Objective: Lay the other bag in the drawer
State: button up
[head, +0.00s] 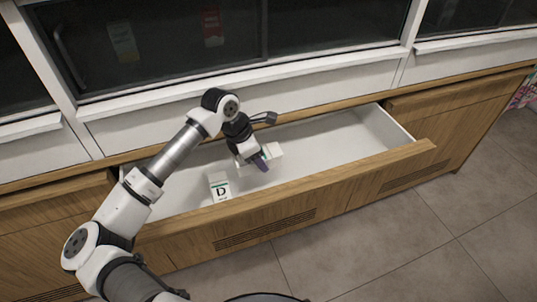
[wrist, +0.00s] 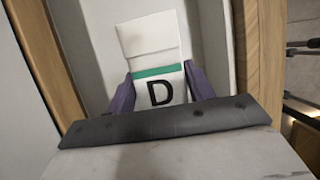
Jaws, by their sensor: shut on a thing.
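A white paper bag (wrist: 152,38) with a green band and a black letter D is between the purple fingers of my gripper (wrist: 160,92). In the head view this held bag (head: 274,151) shows at my gripper (head: 260,162), inside the outline of the open drawer (head: 335,140). Whether it touches the drawer floor I cannot tell. Another white bag (head: 219,187), also with a green band and a letter D, is in the left part of the drawer. My gripper is to the right of that bag.
The drawer's wooden front (head: 310,190) runs along the near side. The right part of the drawer is empty. White-framed dark glass cabinets (head: 180,40) stand behind. Tiled floor (head: 400,240) lies in front.

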jog(key=p, duration=0.3)
send_near(264, 186)
jog(key=x, duration=0.5)
jog(key=shift+w+d, duration=0.1)
jog(key=shift+d, duration=0.15)
jog(key=shift+f, duration=0.3)
jog(key=shift+f+b, duration=0.25)
jog(key=shift+b, duration=0.15)
jog(key=o, duration=1)
jog(key=shift+r, duration=0.1)
jog(key=shift+o, duration=0.2)
jog(key=shift+r, duration=0.15)
